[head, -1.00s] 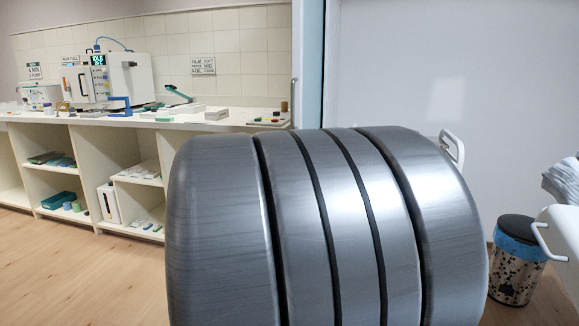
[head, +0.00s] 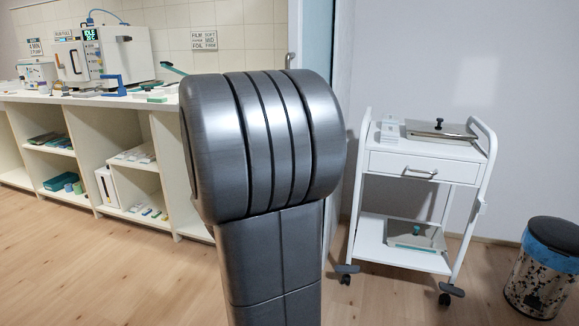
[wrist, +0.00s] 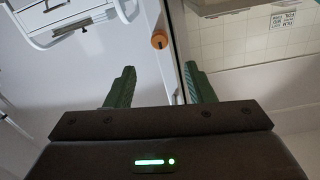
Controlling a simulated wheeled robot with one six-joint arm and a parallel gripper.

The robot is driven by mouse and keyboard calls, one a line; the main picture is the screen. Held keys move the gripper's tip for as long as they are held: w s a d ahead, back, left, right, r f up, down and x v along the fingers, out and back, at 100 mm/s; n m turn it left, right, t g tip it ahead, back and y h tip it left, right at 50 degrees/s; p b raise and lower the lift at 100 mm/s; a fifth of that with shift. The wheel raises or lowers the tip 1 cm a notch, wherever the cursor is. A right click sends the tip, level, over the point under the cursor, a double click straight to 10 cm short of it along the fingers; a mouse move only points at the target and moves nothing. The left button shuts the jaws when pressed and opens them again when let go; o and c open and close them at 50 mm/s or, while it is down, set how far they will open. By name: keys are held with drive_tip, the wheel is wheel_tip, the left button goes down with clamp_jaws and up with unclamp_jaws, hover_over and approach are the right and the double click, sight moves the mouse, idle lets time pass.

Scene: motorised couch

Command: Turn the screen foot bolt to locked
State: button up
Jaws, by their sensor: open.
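My gripper (wrist: 160,68) is open and empty in the wrist view, its two green fingers apart. A round orange-brown knob (wrist: 159,39) shows beyond the gap between the fingertips, beside a long upright edge. I cannot tell whether this knob is the screen foot bolt. In the head view a pale blue upright panel edge (head: 312,40) stands behind my arm; its lower part is hidden by my arm. No foot bolt can be made out in the head view, and my gripper is hidden there.
A white wheeled cart (head: 420,165) with a drawer and trays stands right of my arm. A patterned bin (head: 545,275) with a blue liner stands at far right. A long counter with open shelves (head: 85,125) runs along the left. Floor shows clear at lower left.

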drive_tip(key=b+x, duration=0.2)
drive_tip(key=x, duration=0.9)
drive_tip(key=shift+w, duration=0.2)
drive_tip(key=c, duration=1)
